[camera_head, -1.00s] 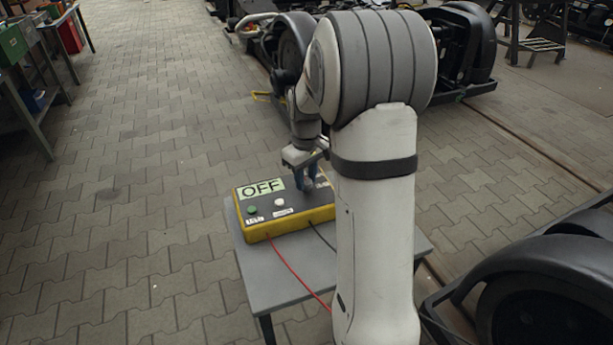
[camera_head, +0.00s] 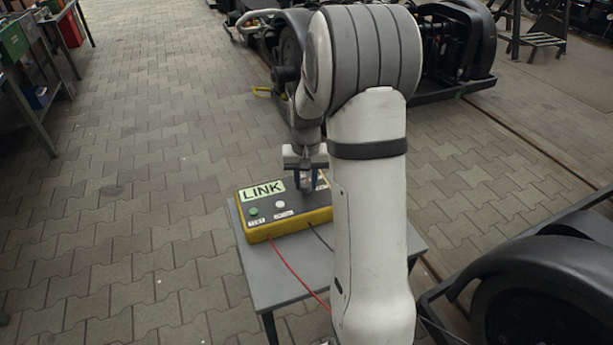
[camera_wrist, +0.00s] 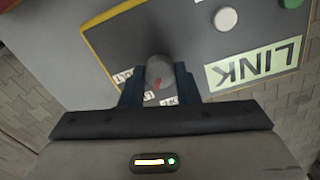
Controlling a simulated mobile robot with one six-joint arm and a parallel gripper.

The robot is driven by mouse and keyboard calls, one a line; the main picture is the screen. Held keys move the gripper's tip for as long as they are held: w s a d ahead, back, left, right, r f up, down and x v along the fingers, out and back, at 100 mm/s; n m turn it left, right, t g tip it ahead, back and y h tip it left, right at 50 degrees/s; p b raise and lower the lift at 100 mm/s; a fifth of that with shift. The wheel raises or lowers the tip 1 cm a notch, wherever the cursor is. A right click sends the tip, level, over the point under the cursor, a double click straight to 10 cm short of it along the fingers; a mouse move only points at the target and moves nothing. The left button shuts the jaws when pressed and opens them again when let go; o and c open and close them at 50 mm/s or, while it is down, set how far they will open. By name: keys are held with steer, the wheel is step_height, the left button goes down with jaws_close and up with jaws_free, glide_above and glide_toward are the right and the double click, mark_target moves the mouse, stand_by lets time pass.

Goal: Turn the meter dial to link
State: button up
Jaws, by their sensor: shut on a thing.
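The yellow and dark grey meter (camera_head: 290,219) lies on a small grey table, and its display (camera_head: 262,190) reads LINK. The display shows upside down in the wrist view (camera_wrist: 257,63). My gripper (camera_head: 306,186) points down over the meter's right part. Labels around the dial are partly hidden by the fingers. A green button (camera_head: 253,211) and a white button (camera_head: 280,204) sit on the meter's face.
The grey table (camera_head: 285,290) stands on paved floor. A red lead (camera_head: 289,268) and a dark lead run from the meter's front. A dark wheel assembly (camera_head: 540,290) is at the lower right. Shelving with bins (camera_head: 30,70) stands at the left. Open paving lies left of the table.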

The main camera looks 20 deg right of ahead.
mark_target(305, 184)
steer(key=shift+m, duration=0.6)
steer(key=o, duration=1)
steer(key=shift+c, duration=0.2)
steer(key=shift+r+p, duration=1.1)
steer(key=shift+r, duration=2.8)
steer(key=shift+r, duration=0.2)
steer(key=s+a+r+n+t+p, duration=0.1)
steer(key=s+a+r+n+p, duration=0.1)
steer(key=s+a+r+p, duration=0.3)
steer(key=s+a+r+n+t+p, duration=0.1)
steer(key=s+a+r+n+p, duration=0.2)
steer(key=s+r+p, duration=0.9)
steer(key=s+a+r, duration=0.2)
steer(key=s+r, duration=0.3)
steer(key=r, duration=0.1)
steer(key=shift+s+a+r+t, duration=0.2)
steer(key=shift+s+t, duration=0.05)
steer(key=shift+t, duration=0.05)
